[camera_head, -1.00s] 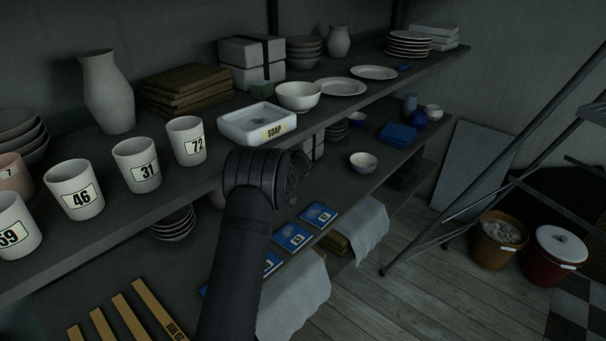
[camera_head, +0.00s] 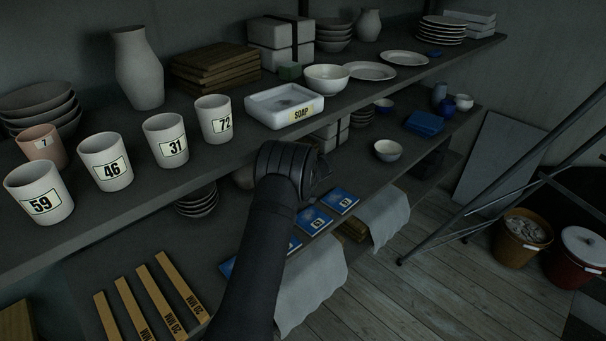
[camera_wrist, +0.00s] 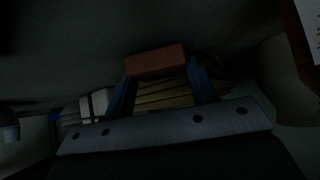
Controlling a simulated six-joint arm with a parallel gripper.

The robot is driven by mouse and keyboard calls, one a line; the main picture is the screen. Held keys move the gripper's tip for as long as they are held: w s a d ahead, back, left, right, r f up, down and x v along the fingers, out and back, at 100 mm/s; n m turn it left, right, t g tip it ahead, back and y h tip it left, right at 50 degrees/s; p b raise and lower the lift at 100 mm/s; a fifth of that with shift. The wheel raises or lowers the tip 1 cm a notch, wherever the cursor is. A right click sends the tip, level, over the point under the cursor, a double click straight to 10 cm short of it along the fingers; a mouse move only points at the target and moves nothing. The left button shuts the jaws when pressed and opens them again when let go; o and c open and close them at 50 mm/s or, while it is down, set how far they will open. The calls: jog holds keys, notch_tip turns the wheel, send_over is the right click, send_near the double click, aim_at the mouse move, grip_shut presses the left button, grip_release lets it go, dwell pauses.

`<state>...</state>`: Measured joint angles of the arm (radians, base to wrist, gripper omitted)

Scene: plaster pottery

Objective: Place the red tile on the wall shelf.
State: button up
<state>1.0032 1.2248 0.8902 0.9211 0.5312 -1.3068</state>
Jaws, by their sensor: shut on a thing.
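The red tile (camera_wrist: 155,60) shows in the wrist view as a dull red block, held crosswise between the tips of the two blue fingers. My gripper (camera_wrist: 160,80) is shut on it. In the head view my dark arm reaches up to the front of the shelves, and its rounded wrist hides the fingers and the tile. The long grey upper shelf (camera_head: 118,213) runs along the wall, with my wrist in front of and around the level of its front edge. Whether this is the wall shelf of the task I cannot tell.
The upper shelf holds numbered cups (camera_head: 108,165), a soap dish (camera_head: 270,112), a white bowl (camera_head: 327,80), plates (camera_head: 371,71), a vase (camera_head: 138,70) and stacked boards (camera_head: 215,68). Below lie blue packets (camera_head: 341,201) and cloths (camera_head: 312,296). Buckets (camera_head: 520,240) stand at right.

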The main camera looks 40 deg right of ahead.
jog(key=shift+f, duration=0.5)
dwell(0.4)
jog(key=o, duration=1.2)
jog(key=v, duration=1.7)
jog(key=shift+s, duration=0.2)
jog(key=shift+w, duration=0.1)
jog(key=x, duration=1.7)
jog(key=shift+w, duration=0.1)
jog(key=shift+f, duration=0.1)
